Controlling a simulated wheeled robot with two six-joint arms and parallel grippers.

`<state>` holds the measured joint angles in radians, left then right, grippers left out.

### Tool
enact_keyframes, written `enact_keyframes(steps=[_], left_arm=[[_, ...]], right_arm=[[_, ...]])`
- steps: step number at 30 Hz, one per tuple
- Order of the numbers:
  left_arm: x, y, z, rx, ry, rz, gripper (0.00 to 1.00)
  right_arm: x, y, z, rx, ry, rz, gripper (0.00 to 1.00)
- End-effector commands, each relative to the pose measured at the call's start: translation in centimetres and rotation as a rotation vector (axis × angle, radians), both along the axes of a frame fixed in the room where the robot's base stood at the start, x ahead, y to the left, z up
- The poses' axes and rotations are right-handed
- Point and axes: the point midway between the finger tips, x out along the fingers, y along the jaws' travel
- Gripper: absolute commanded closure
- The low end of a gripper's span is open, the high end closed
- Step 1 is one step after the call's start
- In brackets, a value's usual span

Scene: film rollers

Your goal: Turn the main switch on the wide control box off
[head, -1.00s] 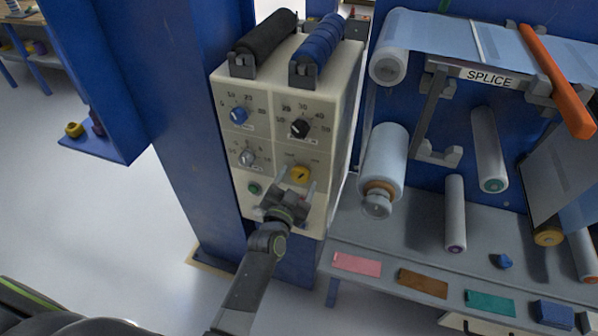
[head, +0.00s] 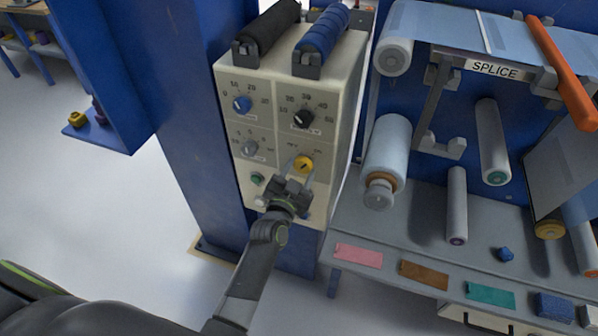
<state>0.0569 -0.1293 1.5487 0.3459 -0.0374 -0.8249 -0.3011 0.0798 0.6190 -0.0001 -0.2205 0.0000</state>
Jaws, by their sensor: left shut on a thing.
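The wide control box (head: 341,131) is cream-coloured and stands against a blue column. Its front carries a blue knob (head: 242,104), a black knob (head: 303,119), a grey knob (head: 250,148), a green button (head: 257,180) and a yellow main switch (head: 303,163). My left gripper (head: 301,165) reaches up from below and is shut on the yellow switch, one finger on each side. The gripper body hides the lower part of the box front. The switch's labels are too small to read. My right gripper is not in view.
A black roller (head: 267,34) and a blue roller (head: 325,36) lie on top of the box. Right of it are a large film roll (head: 386,150), a SPLICE-labelled rack (head: 495,69) and a grey shelf (head: 405,228) with coloured tags. Open floor lies to the left.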

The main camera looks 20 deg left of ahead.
Motion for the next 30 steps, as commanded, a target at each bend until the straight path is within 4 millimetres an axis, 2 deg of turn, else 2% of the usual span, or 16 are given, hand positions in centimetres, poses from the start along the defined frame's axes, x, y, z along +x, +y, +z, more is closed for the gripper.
enact_keyframes(steps=[8,30], left_arm=[[0.02,-0.09,0.0,-0.165,0.006,-0.001,0.77],[0.02,-0.31,0.11,-0.856,0.028,0.0,0.77]], right_arm=[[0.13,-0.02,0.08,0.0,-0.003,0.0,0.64],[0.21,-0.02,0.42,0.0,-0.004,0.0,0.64]])
